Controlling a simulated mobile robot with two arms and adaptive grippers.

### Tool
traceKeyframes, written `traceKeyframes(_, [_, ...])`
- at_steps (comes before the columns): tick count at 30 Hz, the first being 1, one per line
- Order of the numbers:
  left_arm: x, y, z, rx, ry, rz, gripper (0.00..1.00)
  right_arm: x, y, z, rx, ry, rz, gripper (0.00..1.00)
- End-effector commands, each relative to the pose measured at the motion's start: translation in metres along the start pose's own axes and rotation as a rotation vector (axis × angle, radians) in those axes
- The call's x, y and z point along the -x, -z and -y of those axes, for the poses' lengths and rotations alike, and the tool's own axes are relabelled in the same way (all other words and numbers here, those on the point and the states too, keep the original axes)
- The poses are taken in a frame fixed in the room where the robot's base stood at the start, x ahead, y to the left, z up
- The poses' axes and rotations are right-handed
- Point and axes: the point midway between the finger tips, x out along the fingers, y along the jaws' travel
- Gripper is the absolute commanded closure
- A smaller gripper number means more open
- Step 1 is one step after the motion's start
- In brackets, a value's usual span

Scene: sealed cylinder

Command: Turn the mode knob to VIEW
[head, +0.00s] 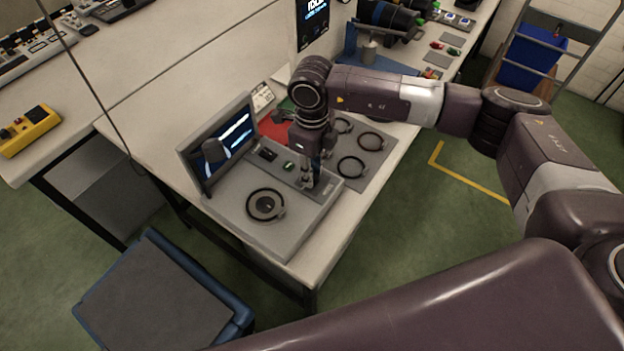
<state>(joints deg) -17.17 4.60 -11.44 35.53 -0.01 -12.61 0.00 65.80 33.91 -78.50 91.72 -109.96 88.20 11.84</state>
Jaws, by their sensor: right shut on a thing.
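A grey console (285,226) with a raised screen (224,146) stands on the white bench. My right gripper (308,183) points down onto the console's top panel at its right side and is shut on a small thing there. The fingers hide most of that thing; from its place it may be the mode knob, but no label is readable. A round ringed port (265,204) lies on the console's front left, with a small green button (288,165) behind it. My left gripper is not in view.
A blue-edged stool (160,290) stands in front of the bench. A yellow control box (30,129) lies on the left bench.

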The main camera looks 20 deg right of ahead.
Motion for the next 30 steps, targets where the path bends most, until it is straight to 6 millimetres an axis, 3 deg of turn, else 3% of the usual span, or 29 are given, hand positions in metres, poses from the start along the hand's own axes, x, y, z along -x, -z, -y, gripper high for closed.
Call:
traceKeyframes(1, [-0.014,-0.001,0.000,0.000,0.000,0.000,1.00,-0.006,-0.001,0.002,0.042,0.004,0.004,1.00])
traceKeyframes(12, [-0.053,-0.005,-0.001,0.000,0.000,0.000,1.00,-0.003,-0.001,0.001,0.334,0.004,0.003,1.00])
traceKeyframes(21, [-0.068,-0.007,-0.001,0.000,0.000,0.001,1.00,0.000,-0.001,0.000,0.460,0.003,0.003,1.00])
traceKeyframes(30, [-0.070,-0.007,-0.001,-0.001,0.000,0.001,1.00,0.001,-0.001,0.000,0.494,0.002,0.002,1.00])
